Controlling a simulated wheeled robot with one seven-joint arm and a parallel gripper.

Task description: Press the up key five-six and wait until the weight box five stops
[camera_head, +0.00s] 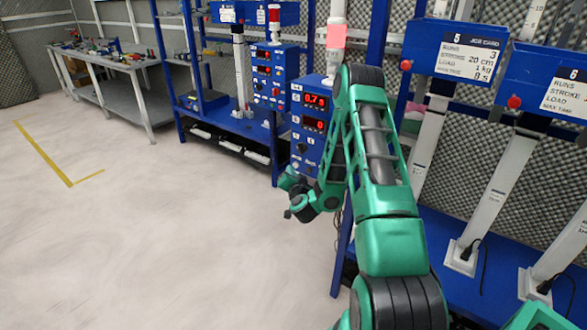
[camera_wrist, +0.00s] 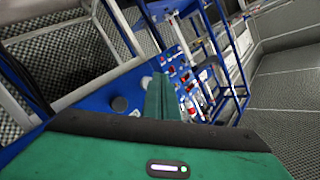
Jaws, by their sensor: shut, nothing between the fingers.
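A blue control panel (camera_head: 312,125) with two red number displays (camera_head: 316,101) stands mid-picture in the head view, partly behind my green arm. The upper display seems to read 0.70, the lower 0. The up key five-six cannot be picked out. In the wrist view a blue panel face (camera_wrist: 95,98) with a dark round knob (camera_wrist: 119,104) lies left of my gripper (camera_wrist: 159,82). My gripper is shut and empty, close to that face; contact cannot be told. Station five (camera_head: 450,55) is at the right, with its pale column (camera_head: 465,210); its weight box cannot be identified for sure.
A pink and white beacon (camera_head: 336,42) stands above the panel. Station six (camera_head: 548,80) is at the far right. Another blue panel (camera_head: 268,75) is farther back, with a cluttered workbench (camera_head: 105,62) at the left. The pale floor (camera_head: 130,240) at left is clear.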

